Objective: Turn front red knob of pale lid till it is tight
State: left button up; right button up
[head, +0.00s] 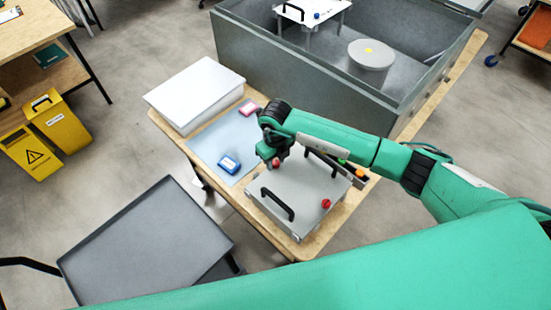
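The pale lid (308,181) lies flat on the wooden table, with a black handle (278,204) on its left side. One red knob (326,204) stands clear on the lid's lower right part. Another red knob (276,162) shows at the lid's upper left corner, just under my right gripper (274,155). The gripper points down, very close to that knob or on it; contact cannot be made out. Its fingers are small and dark, so their opening is unclear. The lid's far edge is partly hidden by my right arm. My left gripper is out of view.
A narrow dark tray (343,171) with small coloured parts lies behind the lid, partly under my arm. A white case (196,92) and large grey bin (290,70) stand behind.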

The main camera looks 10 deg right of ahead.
grip_shut()
jog(key=shift+f+m+b, duration=0.15)
jog(key=shift+m+b, duration=0.8)
jog(key=shift+m, duration=0.35)
jog(key=shift+m+b, duration=1)
jog(key=shift+m, duration=0.9)
jog(key=shift+r, duration=0.2)
jog(key=shift+o, duration=1.8)
grip_release()
